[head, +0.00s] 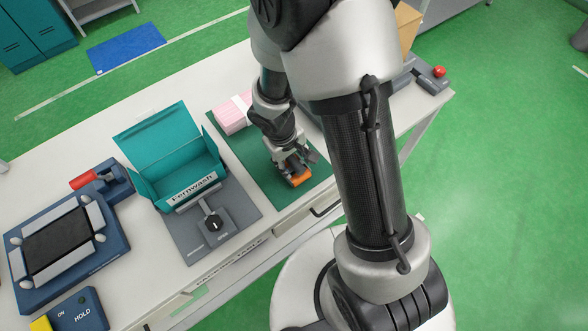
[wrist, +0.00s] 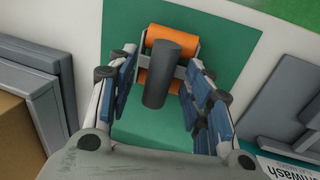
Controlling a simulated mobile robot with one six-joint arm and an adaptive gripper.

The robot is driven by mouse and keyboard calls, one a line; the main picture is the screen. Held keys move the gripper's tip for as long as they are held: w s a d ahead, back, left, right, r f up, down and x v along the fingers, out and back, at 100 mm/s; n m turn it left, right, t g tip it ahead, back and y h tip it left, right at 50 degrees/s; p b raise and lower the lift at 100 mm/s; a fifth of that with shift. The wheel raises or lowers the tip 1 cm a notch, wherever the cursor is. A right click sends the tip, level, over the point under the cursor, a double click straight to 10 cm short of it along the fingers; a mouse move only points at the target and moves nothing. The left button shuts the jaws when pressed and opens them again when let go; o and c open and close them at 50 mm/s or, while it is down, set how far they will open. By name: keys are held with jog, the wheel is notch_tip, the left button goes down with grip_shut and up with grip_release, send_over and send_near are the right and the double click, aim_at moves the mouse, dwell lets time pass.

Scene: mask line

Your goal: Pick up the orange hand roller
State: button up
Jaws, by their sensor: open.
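The orange hand roller (wrist: 172,36) lies on a dark green mat (wrist: 221,42) on the table. In the wrist view its dark grey handle (wrist: 160,80) points toward the camera, with orange showing on both sides of the grey frame. My gripper (wrist: 162,66) is open, with its blue-padded fingers on either side of the handle; I cannot tell whether they touch it. In the head view my gripper (head: 294,161) is low over the mat (head: 246,149), and only part of the orange roller (head: 300,177) shows beside the fingers.
A pink stack (head: 231,114) lies at the mat's back edge. A blue fixture (head: 118,194) with a red part is farther left. The table's front edge is close.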

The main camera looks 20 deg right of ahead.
jog(key=shift+f, duration=0.1)
grip_shut()
dwell(0.6)
